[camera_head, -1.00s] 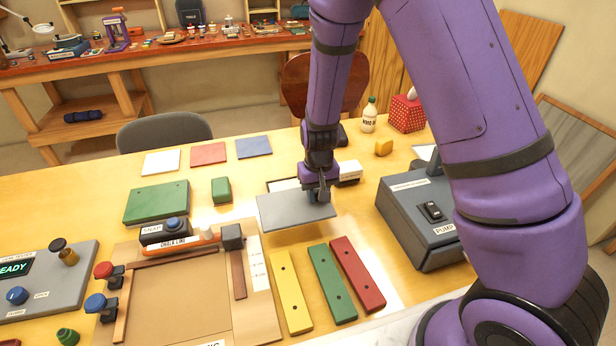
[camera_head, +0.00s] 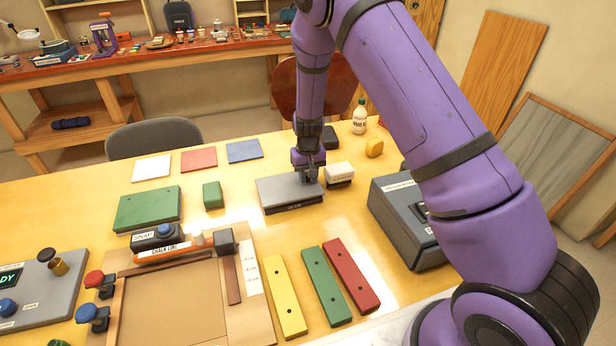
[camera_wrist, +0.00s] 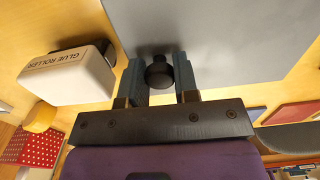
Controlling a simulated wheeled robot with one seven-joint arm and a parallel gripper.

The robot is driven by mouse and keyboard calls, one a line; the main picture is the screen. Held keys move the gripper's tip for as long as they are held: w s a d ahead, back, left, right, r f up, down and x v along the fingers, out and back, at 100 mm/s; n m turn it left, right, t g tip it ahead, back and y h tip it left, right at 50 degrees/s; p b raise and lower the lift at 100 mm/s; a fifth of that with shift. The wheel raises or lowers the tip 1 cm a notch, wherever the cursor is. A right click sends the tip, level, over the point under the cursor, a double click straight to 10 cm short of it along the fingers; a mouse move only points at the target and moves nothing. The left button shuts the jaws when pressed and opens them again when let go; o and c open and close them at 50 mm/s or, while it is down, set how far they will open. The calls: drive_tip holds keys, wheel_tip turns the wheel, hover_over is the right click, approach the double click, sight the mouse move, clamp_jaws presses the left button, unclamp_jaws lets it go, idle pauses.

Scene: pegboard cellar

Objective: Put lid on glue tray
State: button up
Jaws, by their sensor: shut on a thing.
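The grey flat lid (camera_head: 280,189) lies over the dark glue tray (camera_head: 295,208), whose labelled front wall shows below the lid's near edge. The lid looks level and lined up with the tray; whether it touches all round I cannot tell. My gripper (camera_head: 306,178) points down and is shut on the lid's round black knob. In the wrist view the knob (camera_wrist: 158,73) sits between the two blue-grey fingers, with the lid's grey surface (camera_wrist: 215,35) beyond. The inside of the tray is hidden under the lid.
A white glue roller (camera_head: 340,174) stands close to the right of the tray; a green block (camera_head: 212,195) is to the left. Yellow, green and red bars (camera_head: 350,275) lie in front. A grey pump box (camera_head: 400,215) stands at right.

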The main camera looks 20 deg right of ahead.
drive_tip(key=shift+f, duration=0.4)
drive_tip(key=shift+f, duration=0.15)
drive_tip(key=shift+f, duration=0.1)
drive_tip(key=o, duration=0.9)
drive_tip(key=shift+o, duration=0.2)
